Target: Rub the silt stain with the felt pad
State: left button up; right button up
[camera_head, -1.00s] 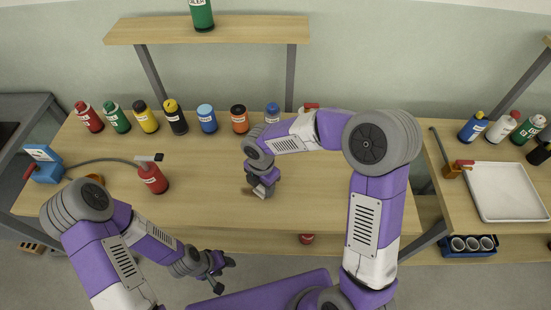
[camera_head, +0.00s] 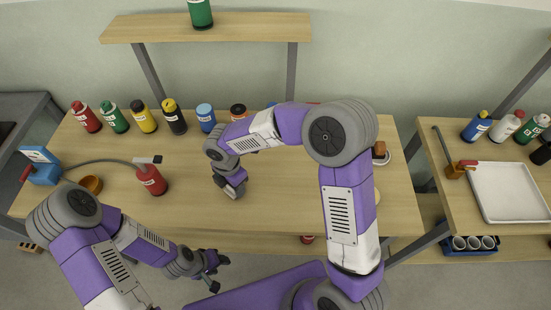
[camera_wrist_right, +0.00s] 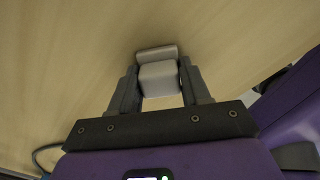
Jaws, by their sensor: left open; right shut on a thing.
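My right gripper (camera_head: 236,192) is low over the middle of the wooden workbench (camera_head: 300,205). In the right wrist view its two fingers (camera_wrist_right: 160,92) are shut on a pale grey block, which I take for the felt pad (camera_wrist_right: 158,78). A darker grey rounded edge shows at its far side, close to the wood; I cannot tell whether it touches. I cannot make out the silt stain in either view now; the gripper and arm cover part of the bench. My left gripper (camera_head: 218,273) is open and empty, in front of the bench's front edge.
Several bottles (camera_head: 145,116) line the back of the bench. A red bottle (camera_head: 151,180), a blue box (camera_head: 42,168) with a hose, and an orange-brown bowl (camera_head: 92,184) stand at left. A white tray (camera_head: 508,192) lies on the right bench. The bench's middle left is clear.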

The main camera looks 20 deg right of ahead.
jog(key=shift+w+a, duration=0.15)
jog(key=shift+a, duration=0.25)
jog(key=shift+w+a+r+p, duration=0.1)
jog(key=shift+a+r+p, duration=0.05)
jog(key=shift+r+p, duration=0.15)
jog(key=shift+w+r+p, duration=0.1)
jog(key=shift+r+p, duration=0.35)
jog(key=shift+r, duration=0.45)
jog(key=shift+s+r+p, duration=0.2)
jog(key=shift+r+p, duration=0.45)
jog(key=shift+r, duration=0.15)
jog(key=shift+r+p, duration=1.85)
jog(key=shift+r, duration=0.25)
